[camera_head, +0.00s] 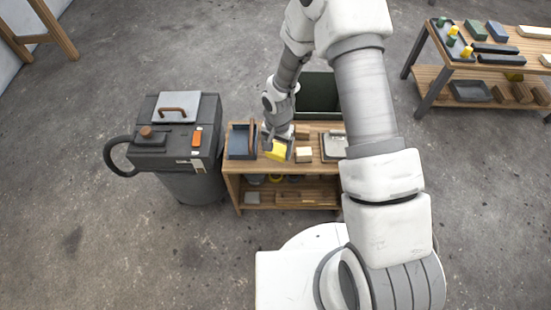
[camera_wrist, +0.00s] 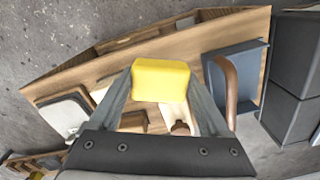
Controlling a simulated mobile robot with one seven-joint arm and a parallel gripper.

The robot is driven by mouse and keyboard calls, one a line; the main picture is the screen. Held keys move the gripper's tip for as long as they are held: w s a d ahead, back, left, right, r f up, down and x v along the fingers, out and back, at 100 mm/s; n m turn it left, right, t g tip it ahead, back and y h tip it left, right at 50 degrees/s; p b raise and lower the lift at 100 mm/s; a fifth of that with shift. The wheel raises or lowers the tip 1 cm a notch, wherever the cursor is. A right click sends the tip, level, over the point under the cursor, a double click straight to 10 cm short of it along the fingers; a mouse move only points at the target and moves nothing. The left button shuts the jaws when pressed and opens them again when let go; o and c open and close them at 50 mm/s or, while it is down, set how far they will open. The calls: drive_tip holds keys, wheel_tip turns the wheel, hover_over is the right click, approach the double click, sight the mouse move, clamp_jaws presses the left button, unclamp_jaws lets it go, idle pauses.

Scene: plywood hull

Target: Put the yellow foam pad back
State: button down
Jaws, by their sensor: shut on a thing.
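The yellow foam pad (camera_wrist: 161,80) is a small block with rounded edges, held between the fingertips of my gripper (camera_wrist: 163,88) in the wrist view. My gripper is shut on it. In the head view the yellow pad (camera_head: 277,151) shows at my gripper (camera_head: 278,143), over the wooden workbench (camera_head: 232,168). I cannot tell from these views how high the pad is above the bench top. A blue-grey tray with a brown handle (camera_head: 238,153) stands just left of it in the head view; the tray (camera_wrist: 248,75) is at the right in the wrist view.
A light wooden block (camera_head: 304,155) and a grey board-like item (camera_head: 333,147) lie right of the pad. A dark green bin (camera_head: 318,93) stands behind the bench. A grey vacuum-like machine (camera_head: 180,150) stands left. Another table (camera_head: 432,55) with several blocks is far right.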

sight(276, 157)
drive_tip(key=shift+a+f, duration=0.2)
drive_tip(key=shift+f+b, duration=0.85)
drive_tip(key=shift+f, duration=1.05)
drive_tip(key=shift+f, duration=0.25)
unclamp_jaws()
drive_tip(key=shift+r, duration=0.1)
drive_tip(key=shift+r, duration=0.1)
wheel_tip(276, 157, up, 12)
drive_tip(key=p, duration=0.4)
drive_tip(key=shift+d+r, duration=0.15)
